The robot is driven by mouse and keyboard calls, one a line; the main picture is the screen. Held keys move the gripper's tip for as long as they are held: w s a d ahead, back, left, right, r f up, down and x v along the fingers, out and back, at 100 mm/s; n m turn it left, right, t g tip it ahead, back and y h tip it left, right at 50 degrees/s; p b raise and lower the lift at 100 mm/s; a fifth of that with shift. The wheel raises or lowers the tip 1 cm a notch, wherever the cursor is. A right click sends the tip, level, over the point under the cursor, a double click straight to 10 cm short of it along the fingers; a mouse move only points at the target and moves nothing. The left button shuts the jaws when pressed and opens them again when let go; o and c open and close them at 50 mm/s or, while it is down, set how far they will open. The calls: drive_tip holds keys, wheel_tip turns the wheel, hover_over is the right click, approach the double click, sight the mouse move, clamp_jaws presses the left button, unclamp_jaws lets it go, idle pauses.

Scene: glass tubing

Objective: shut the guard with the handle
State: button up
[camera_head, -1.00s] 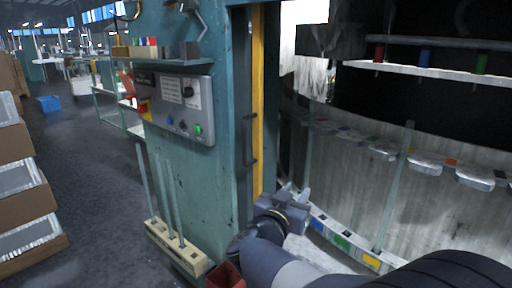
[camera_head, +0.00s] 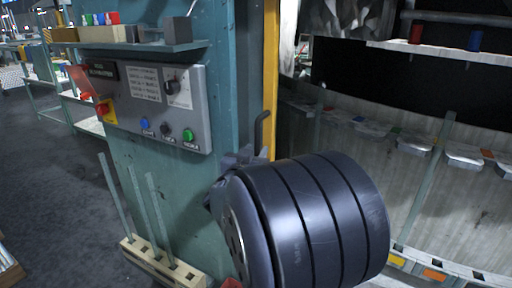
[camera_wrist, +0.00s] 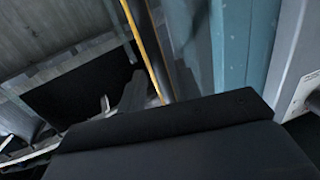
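The guard's yellow edge strip (camera_head: 271,70) stands upright beside the teal cabinet, at the left side of the machine opening. The dark bar handle (camera_head: 262,130) is in front of the strip; its lower part is hidden behind my arm. My gripper (camera_head: 238,160) is mostly hidden by my large dark wrist link; only a grey piece shows, just left of the handle. In the wrist view the yellow strip (camera_wrist: 146,50) runs past dark finger-like parts (camera_wrist: 132,96). I cannot tell whether they touch the handle or how far apart the fingers are.
The opening to the right shows a curved grey wall (camera_head: 400,180) and shelves. A control panel (camera_head: 160,105) is on the cabinet to the left, under a shelf (camera_head: 130,47). A wooden rack (camera_head: 160,262) with upright rods stands below. Floor is open at far left.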

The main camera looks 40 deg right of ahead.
drive_tip(key=shift+x, duration=1.25)
drive_tip(key=shift+c, duration=0.2)
clamp_jaws()
